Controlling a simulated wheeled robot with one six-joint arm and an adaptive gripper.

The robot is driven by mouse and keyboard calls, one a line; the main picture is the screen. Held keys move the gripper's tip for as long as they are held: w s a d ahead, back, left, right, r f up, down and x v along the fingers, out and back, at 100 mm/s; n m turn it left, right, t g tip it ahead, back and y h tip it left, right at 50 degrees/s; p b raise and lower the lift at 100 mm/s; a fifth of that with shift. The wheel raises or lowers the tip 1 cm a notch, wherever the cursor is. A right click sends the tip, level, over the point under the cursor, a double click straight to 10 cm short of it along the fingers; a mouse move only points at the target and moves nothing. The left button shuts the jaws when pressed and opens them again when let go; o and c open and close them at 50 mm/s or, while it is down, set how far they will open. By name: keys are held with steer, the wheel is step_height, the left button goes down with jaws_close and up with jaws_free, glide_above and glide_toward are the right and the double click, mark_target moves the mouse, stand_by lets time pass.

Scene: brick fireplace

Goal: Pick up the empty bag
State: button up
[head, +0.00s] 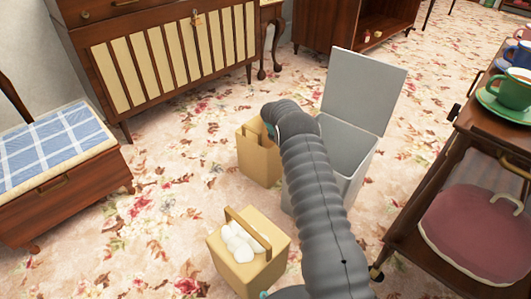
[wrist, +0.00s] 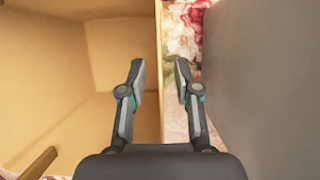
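The empty bag (head: 258,160) is a tan, open-topped box-shaped bag on the floor, left of the grey bin. In the wrist view the bag's bare inside (wrist: 70,75) fills the left side, with part of a handle at lower left. My gripper (wrist: 160,68) is open, pointing down, with one finger on the bag's inner side and one outside. The bag's right wall edge runs between the fingers, and I see no clear contact. In the head view my arm hides most of the gripper. A second tan bag (head: 232,279) nearer to me holds white round things.
A grey bin (head: 359,152) with a raised lid stands close to the bag's right; its side also shows in the wrist view (wrist: 260,80). A wooden cart (head: 462,140) stands right, a bench (head: 75,190) left, a slatted cabinet (head: 150,70) behind. Floor left of the bags is clear.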

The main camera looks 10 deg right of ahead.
steer(key=shift+f, duration=0.25)
stand_by(0.5)
jaws_close()
